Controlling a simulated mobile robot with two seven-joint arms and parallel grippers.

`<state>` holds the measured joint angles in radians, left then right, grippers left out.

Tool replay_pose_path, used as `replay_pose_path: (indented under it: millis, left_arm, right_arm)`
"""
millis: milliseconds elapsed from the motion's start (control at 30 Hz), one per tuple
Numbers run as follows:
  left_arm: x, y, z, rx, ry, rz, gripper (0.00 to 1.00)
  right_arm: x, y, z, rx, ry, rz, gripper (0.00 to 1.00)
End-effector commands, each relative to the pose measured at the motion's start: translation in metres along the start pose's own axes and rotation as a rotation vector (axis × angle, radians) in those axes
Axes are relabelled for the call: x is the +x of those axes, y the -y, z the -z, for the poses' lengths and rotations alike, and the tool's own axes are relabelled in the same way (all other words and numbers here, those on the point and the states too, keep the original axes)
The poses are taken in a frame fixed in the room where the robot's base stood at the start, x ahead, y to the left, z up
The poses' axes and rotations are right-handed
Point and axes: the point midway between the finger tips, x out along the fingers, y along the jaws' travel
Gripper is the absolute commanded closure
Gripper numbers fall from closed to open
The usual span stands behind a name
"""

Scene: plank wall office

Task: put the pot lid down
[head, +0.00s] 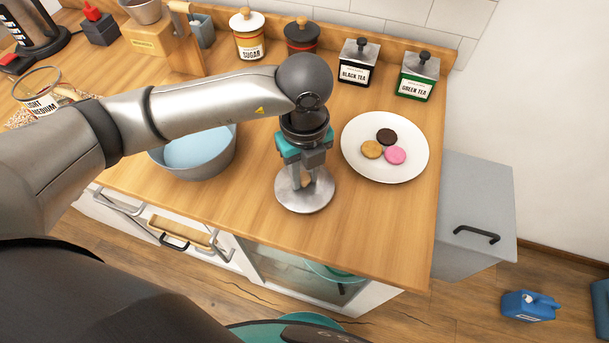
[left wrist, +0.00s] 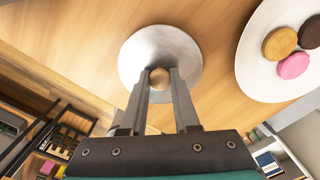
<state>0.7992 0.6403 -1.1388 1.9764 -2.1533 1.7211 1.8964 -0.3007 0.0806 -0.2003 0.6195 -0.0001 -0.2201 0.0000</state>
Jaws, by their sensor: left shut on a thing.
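The pot lid (head: 304,197) is a round silver metal disc at the front of the wooden counter, right of the blue-grey pot. My left gripper (head: 306,178) points down over its middle and is shut on its knob. In the left wrist view the lid (left wrist: 186,55) shows below the fingers, and the round wooden knob sits between the fingertips (left wrist: 160,76). The lid looks level and at or close to the counter top; I cannot tell whether it touches. My right gripper is not in view.
A white plate (head: 362,165) with three cookies lies close to the right of the lid. Tea canisters, a sugar jar (head: 247,40) and a dark jar (head: 301,38) line the back. The counter's front edge is near; bare wood (head: 375,215) lies right of the lid.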

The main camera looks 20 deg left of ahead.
Motion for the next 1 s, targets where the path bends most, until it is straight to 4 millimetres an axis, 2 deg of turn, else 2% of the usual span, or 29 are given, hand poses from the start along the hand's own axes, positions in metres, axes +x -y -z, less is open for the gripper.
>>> replay_pose_path:
  millis: [33, 100, 433, 467, 700, 1000]
  left_arm:
    - [0.0081, -0.0004, 0.0003, 0.000, 0.000, -0.002, 1.00]
    - [0.0120, 0.0000, 0.0001, 0.001, 0.001, 0.000, 1.00]
    - [0.0149, 0.0003, 0.0002, 0.002, 0.001, 0.001, 1.00]
    - [0.0152, 0.0002, 0.0002, 0.002, 0.000, 0.001, 0.70]
    - [0.0139, 0.0002, 0.0002, 0.002, 0.001, 0.001, 0.43]
    - [0.0127, 0.0003, 0.0001, 0.002, 0.001, 0.001, 0.40]
  right_arm:
    - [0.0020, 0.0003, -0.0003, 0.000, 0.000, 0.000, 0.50]
    - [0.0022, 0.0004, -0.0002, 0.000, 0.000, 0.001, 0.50]
    - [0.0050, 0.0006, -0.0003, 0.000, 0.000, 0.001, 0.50]
    - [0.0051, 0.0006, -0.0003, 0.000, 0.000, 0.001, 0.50]
    - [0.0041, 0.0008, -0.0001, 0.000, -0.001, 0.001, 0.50]
    - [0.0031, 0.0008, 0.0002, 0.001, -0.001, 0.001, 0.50]
